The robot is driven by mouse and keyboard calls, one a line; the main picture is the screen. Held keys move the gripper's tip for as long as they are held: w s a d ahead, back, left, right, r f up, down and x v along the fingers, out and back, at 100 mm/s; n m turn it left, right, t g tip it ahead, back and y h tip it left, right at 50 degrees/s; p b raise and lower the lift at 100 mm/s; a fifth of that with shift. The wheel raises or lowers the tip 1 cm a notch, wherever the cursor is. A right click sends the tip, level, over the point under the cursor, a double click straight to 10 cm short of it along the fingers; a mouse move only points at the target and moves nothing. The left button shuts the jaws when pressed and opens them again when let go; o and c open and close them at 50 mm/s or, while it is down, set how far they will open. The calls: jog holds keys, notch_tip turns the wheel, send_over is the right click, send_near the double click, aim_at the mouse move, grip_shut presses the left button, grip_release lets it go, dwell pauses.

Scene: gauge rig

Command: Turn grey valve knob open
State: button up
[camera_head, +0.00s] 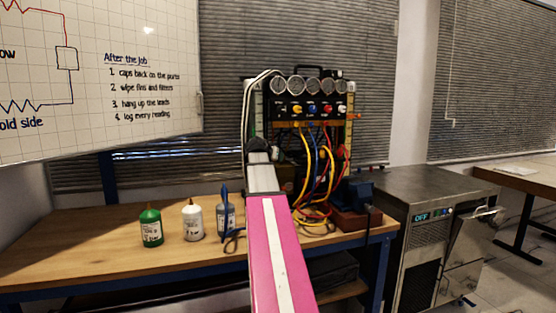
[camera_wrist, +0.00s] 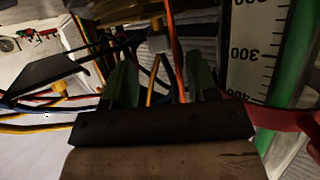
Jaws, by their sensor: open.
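The gauge rig (camera_head: 306,95) stands on the workbench, with a row of coloured valve knobs below its round gauges. I cannot single out the grey knob for certain in the head view. In the wrist view my gripper (camera_wrist: 162,80) is open, with two dark green fingers apart. A small grey block-like part (camera_wrist: 157,43) shows beyond and between the fingertips, with a yellow hose below it; I cannot tell if it is the knob. No grip on anything shows. In the head view my pink arm reaches to the rig's lower left, and the fingers are hidden.
Red, yellow and blue hoses (camera_head: 326,165) hang at the rig's front, close to my gripper. A metal machine (camera_head: 425,225) stands right.

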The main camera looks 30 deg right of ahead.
jog(key=shift+x, duration=2)
jog(key=c, duration=0.9)
jog(key=shift+c, duration=0.2)
jog(key=shift+n+t, duration=0.4)
jog(key=shift+t, duration=0.1)
jog(key=shift+s+n+t+y, duration=0.1)
jog(key=shift+n+t+y, duration=0.4)
jog(key=shift+d+r+n+t+y, duration=0.1)
jog(key=shift+n+t+y, duration=1.2)
jog(key=shift+n+y, duration=0.9)
